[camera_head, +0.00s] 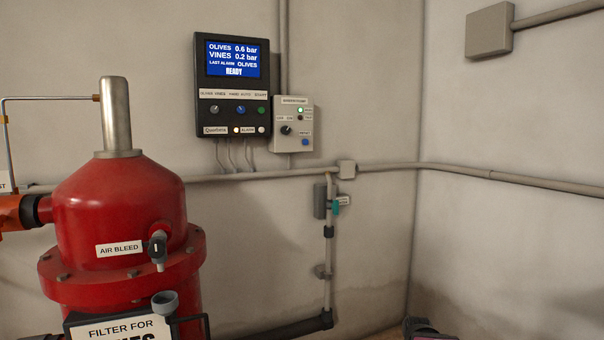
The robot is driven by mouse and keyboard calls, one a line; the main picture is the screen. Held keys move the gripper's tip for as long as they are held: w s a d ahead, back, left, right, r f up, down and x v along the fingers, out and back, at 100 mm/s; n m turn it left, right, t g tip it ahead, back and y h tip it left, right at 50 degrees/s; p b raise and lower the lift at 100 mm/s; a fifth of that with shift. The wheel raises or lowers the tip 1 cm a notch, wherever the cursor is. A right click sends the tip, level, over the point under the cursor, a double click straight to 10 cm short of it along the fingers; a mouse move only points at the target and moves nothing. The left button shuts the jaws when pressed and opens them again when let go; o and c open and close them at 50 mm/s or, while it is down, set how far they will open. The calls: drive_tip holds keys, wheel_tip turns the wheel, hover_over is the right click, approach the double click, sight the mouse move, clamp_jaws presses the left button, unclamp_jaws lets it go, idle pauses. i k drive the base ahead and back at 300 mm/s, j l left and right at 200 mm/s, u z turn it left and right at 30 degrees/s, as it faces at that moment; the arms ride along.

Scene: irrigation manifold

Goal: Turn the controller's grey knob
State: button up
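The controller (232,140) is a dark box on the back wall. Its blue screen (233,59) reads OLIVES 0.6 bar, VINES 0.2 bar, LAST ALARM OLIVES and READY. The grey knob (214,109) is at the left of the row under the screen, below a label that seems to read OLIVES VINES. Its exact pointer direction is too small to tell. A blue knob (240,109) and a green button (261,110) sit to its right. My gripper does not show in this view.
A smaller grey box (292,139) with a black knob hangs right of the controller. A red filter tank (120,213) with a tall metal stem fills the left foreground. A pipe (430,167) runs along the walls. A dark, unclear shape (425,328) is at the bottom edge.

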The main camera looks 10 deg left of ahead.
sight(214, 108)
drive_tip(key=u, duration=1.35)
